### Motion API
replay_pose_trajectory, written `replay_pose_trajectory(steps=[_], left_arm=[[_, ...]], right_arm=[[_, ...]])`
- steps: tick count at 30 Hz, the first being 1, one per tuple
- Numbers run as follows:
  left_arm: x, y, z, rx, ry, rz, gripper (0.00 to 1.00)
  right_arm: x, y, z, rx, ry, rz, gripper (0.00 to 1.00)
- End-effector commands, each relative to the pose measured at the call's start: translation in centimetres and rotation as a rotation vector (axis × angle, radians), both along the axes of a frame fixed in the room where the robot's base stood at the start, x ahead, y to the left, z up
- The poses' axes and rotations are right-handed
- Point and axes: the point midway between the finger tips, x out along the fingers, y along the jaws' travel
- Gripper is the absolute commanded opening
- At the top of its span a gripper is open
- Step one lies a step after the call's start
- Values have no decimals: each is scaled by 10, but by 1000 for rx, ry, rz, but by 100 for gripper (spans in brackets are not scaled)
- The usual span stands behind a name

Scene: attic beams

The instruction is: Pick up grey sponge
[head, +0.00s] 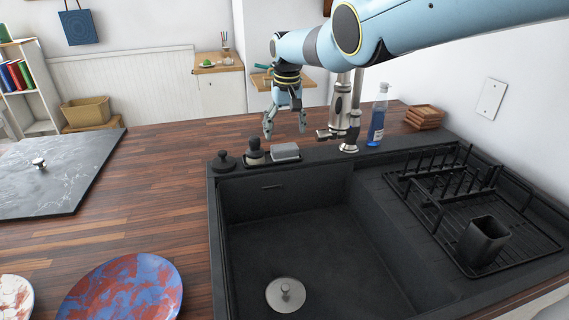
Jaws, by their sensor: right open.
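The grey sponge (285,151) lies on the dark ledge at the back of the sink, in or on a small dark holder. It sits between a dark brush (255,152) and the chrome tap. My right gripper (285,133) hangs above and just behind the sponge in the picture, fingers pointing down and spread apart. It is open and empty, and I see no contact with the sponge. My left gripper is out of view.
The black sink (300,235) has a metal strainer (286,294). The tap (347,115), a blue soap bottle (378,115) and wooden coasters (424,117) stand right of the sponge. A black dish rack (470,205) is at right.

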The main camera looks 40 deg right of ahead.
Motion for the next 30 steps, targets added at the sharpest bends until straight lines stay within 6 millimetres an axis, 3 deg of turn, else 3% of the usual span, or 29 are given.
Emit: replay_pose_trajectory(steps=[5, 15, 23, 30], left_arm=[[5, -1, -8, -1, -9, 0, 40], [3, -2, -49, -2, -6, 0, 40], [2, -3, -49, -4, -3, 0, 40], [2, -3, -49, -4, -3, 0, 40]], right_arm=[[0, 0, -10, 0, -1, 0, 78], [0, 2, -55, 0, -1, 0, 78], [0, 2, -53, 0, -2, 0, 78], [0, 2, -53, 0, -1, 0, 49]])
